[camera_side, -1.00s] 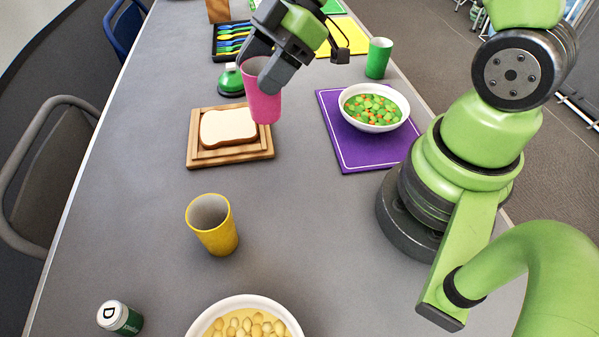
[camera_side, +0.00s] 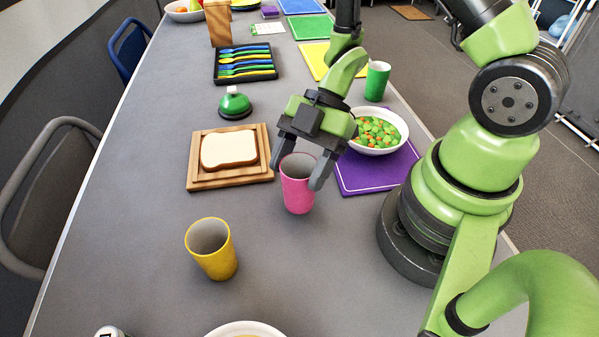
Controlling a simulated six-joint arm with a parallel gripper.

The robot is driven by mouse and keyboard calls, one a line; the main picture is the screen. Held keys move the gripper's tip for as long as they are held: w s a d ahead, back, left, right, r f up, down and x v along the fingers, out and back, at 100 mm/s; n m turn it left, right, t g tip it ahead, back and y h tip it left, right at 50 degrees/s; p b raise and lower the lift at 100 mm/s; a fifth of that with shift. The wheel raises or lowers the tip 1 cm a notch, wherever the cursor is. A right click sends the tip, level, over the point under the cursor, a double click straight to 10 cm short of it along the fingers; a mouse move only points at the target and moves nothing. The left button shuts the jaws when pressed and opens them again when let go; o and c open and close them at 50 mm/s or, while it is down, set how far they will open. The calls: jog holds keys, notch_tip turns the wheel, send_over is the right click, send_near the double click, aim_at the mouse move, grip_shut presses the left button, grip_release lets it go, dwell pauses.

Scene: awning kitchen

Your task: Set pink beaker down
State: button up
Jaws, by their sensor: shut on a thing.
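The pink beaker (camera_side: 297,190) is upright between the fingers of my gripper (camera_side: 302,168). The gripper points down from above and is shut on the beaker's upper part. The beaker is over the bare grey table, right of the bread board and just left of the purple mat. Its base is at or very near the table top; I cannot tell whether it touches.
A yellow cup (camera_side: 211,250) stands at front left. A wooden board (camera_side: 262,165) holds bread (camera_side: 229,149). A white bowl of vegetables (camera_side: 378,131) stands on the purple mat (camera_side: 375,178). A green cup (camera_side: 377,81) is behind. A green bell (camera_side: 235,103) stands left. Bare table lies in front.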

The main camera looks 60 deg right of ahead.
jog(key=shift+f, duration=1)
jog(key=shift+f, duration=0.15)
jog(key=o, duration=1)
